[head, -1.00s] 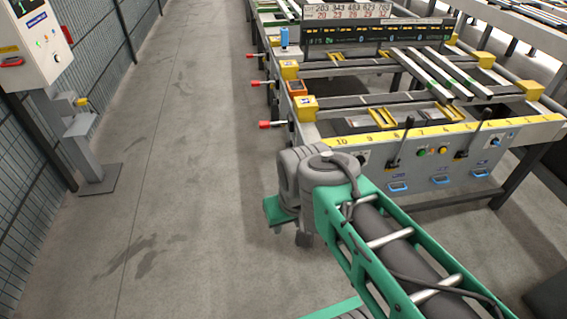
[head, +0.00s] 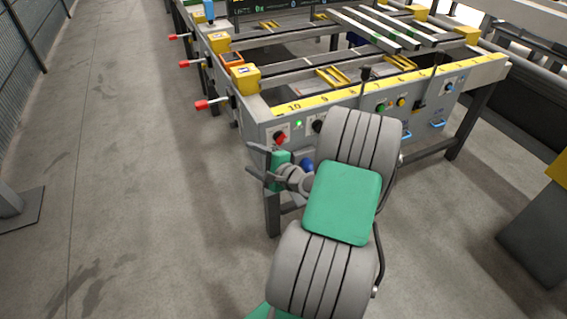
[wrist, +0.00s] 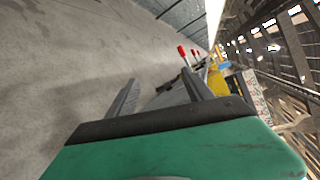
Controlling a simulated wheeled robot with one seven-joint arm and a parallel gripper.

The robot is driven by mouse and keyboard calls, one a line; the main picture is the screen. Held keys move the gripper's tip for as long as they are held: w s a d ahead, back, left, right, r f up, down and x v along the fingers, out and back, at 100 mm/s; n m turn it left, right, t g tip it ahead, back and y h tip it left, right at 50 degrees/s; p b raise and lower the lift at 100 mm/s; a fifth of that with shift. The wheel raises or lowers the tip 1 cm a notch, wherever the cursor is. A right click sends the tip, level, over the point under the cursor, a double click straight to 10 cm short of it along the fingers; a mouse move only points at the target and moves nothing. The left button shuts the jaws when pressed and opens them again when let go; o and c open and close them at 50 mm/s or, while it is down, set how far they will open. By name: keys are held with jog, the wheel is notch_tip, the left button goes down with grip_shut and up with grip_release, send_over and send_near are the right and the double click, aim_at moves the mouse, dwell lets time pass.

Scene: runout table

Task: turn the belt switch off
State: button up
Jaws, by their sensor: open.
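A red rotary switch (head: 280,138) sits on a pale plate at the left end of the runout table's front panel (head: 256,128). A lit green lamp (head: 298,123) is just right of it. I take this to be the belt switch; its label is too small to read. My gripper (head: 256,163) is open and empty, just below and left of the switch, its fingers pointing left in the head view. In the wrist view my gripper (wrist: 160,78) has its two fingers apart with nothing between them. I cannot make out the switch there.
Red-tipped levers (head: 202,105) stick out from the table's left side, also in the wrist view (wrist: 183,54). A black knob (head: 318,127), green and yellow buttons (head: 401,102) and upright black levers line the front panel. Floor to the left is clear.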

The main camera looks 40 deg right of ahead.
aim_at(283, 141)
jog(key=s+d+f+m+t+h+b, duration=0.1)
jog(key=s+d+m+h, duration=0.2)
jog(key=d+m, duration=0.25)
jog(key=s+d+f+m+t+h, duration=0.1)
jog(key=s+d+f+m+h, duration=0.1)
jog(key=s+d+m+h, duration=0.3)
jog(key=shift+n+y, duration=0.65)
jog(key=shift+y, duration=0.05)
jog(key=x, duration=0.9)
jog(key=shift+w+d+r, duration=0.1)
jog(key=shift+w, duration=0.1)
grip_shut()
